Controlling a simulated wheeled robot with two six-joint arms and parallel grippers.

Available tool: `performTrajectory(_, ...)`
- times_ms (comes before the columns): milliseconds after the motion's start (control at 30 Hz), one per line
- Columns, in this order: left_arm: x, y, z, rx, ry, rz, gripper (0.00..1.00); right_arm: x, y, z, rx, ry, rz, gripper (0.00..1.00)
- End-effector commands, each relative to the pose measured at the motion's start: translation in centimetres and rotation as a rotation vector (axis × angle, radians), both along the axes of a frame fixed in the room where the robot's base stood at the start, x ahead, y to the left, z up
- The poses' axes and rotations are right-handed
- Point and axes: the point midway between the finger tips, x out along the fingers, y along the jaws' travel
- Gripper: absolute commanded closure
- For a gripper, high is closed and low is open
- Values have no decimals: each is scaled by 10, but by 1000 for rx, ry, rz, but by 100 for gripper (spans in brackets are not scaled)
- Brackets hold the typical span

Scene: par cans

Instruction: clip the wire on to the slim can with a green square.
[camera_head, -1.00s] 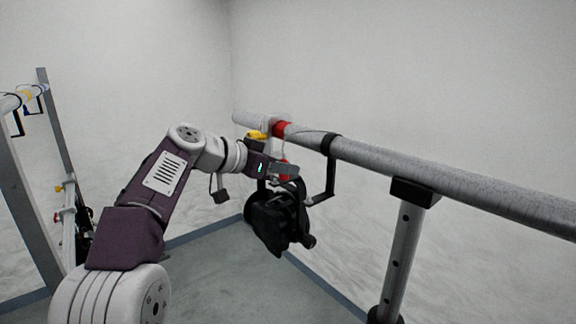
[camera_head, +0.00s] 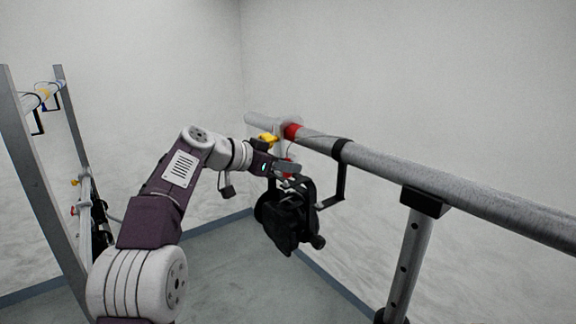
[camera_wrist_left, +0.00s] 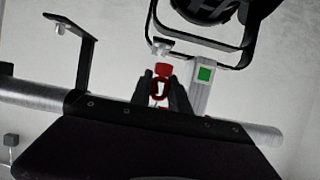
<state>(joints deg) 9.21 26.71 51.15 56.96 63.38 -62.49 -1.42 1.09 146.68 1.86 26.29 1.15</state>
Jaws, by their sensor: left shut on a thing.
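My left gripper (camera_head: 298,171) is beside the bar, above a black can (camera_head: 286,218) that hangs below it. In the left wrist view its two dark fingers (camera_wrist_left: 162,92) are shut on a red clip (camera_wrist_left: 161,88), which I take to be the wire's end. The wire itself is hard to make out. A green square (camera_wrist_left: 205,74) sits on a pale upright plate (camera_wrist_left: 199,95) just right of the fingers, apart from them. A black yoke (camera_wrist_left: 243,40) stands close behind it, with part of a can at the top edge. My right gripper is not in view.
A thick grey bar (camera_head: 440,186) runs from the back to the right, on a post (camera_head: 408,262). A red band (camera_head: 291,131) and a yellow piece (camera_head: 268,138) are near its far end. Another rack (camera_head: 40,175) stands at left. Floor between is clear.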

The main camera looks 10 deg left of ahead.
Motion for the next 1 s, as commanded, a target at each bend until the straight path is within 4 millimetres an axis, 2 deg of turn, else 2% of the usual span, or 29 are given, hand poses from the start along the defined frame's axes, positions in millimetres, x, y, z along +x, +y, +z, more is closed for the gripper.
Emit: performTrajectory(1000,-14,1,2,0,0,0,100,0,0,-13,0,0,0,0)
